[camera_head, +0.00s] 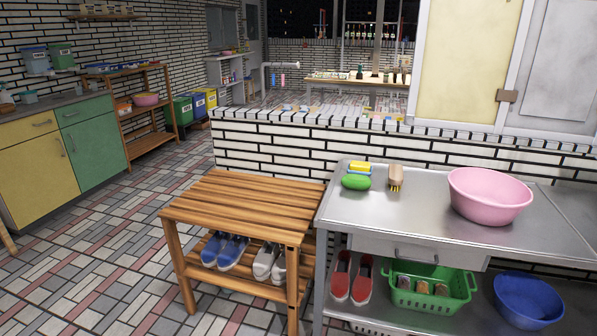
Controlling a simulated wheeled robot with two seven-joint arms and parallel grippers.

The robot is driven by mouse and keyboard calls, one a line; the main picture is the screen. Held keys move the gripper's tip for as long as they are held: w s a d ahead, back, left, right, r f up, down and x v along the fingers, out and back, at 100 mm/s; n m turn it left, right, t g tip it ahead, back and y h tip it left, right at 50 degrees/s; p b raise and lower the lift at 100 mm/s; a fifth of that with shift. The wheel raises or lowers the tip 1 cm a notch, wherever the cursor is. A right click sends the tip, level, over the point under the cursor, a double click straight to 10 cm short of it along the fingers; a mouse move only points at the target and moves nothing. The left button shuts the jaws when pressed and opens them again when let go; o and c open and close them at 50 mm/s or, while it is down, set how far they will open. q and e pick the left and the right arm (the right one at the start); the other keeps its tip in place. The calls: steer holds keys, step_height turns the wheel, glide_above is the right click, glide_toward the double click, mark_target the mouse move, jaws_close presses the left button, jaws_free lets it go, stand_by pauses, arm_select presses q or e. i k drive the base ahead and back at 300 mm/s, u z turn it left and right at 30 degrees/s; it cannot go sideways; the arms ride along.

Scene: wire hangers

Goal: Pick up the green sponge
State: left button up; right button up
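A green, rounded, oval sponge (355,182) lies on the left part of the metal counter (420,215), near its left edge. Just behind it are a yellow sponge (360,166) and something blue under it, close to or touching the green one. Nothing covers the green sponge from this view. Neither of my grippers shows in the head view.
A brush (396,178) lies right of the sponges, and a pink basin (489,195) stands farther right. A brick wall (270,150) runs behind the counter. A wooden bench (245,200) with shoes below adjoins on the left. The counter's front middle is clear.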

mark_target(356, 182)
steer(key=z, duration=0.05)
steer(key=i, duration=1.1)
steer(key=z, duration=1.05)
steer(key=i, duration=0.55)
steer(key=z, duration=0.55)
